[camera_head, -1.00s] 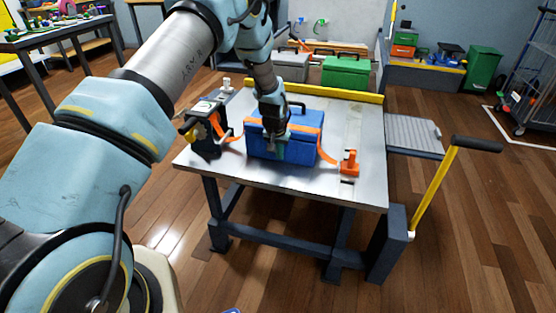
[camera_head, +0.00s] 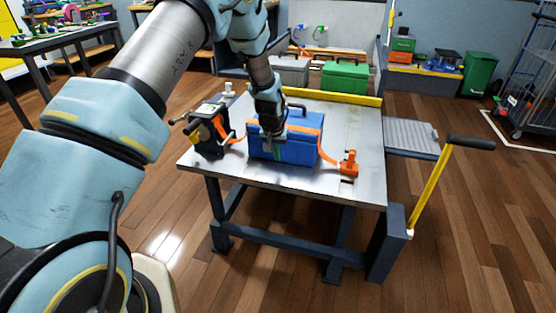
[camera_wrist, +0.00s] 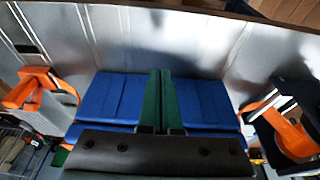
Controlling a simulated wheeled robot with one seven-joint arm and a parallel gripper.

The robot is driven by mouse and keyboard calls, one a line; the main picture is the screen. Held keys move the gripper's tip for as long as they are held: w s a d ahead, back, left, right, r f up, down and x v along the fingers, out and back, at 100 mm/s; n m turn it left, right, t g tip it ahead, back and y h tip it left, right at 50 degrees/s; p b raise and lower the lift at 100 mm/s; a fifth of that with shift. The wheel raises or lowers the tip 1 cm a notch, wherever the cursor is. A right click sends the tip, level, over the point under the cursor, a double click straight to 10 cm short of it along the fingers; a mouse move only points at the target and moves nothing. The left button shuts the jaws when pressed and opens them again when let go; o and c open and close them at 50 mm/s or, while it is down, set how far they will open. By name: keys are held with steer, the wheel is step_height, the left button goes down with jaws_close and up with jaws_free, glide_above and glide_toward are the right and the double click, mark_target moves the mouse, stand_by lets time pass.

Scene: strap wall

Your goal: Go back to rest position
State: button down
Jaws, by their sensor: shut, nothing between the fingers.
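My gripper (camera_head: 271,128) is shut and empty, in front of the upper part of the blue toolbox in the head view. In the wrist view the gripper body (camera_wrist: 160,150) spans the bottom, over the blue box (camera_wrist: 110,98). The blue toolbox (camera_head: 295,153) stands on the metal table with an orange strap (camera_head: 308,131) across it. The strap runs between the winch device (camera_head: 208,130) on the left and an orange buckle (camera_head: 348,163) on the right. Whether the gripper touches the box cannot be told.
The metal-topped table (camera_head: 368,125) has a yellow rail (camera_head: 340,96) along its back edge. A yellow lever (camera_head: 432,190) with a black grip rises at its right. A green toolbox (camera_head: 345,77) and a grey box (camera_head: 288,70) stand behind. Wooden floor is open at the right.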

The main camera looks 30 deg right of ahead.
steer(key=v, duration=0.6)
steer(key=shift+r, duration=0.4)
steer(key=s+a+r+n+y+p, duration=0.1)
steer(key=a+r+n+p, duration=0.1)
steer(key=a+r, duration=0.8)
steer(key=a+r+n+p, duration=0.25)
steer(key=a+r, duration=0.25)
steer(key=a, duration=0.8)
steer(key=s+a+r+n+p, duration=0.1)
steer(key=s+a+r+p, duration=0.1)
steer(key=s+a+r, duration=0.2)
steer(key=s+a+r+n+y+p, duration=0.1)
steer(key=s+a+r, duration=0.3)
steer(key=s+a, duration=0.5)
steer(key=a+n+p, duration=0.1)
steer(key=a, duration=0.2)
steer(key=shift+a+g, duration=0.4)
steer(key=shift+d+r, duration=0.1)
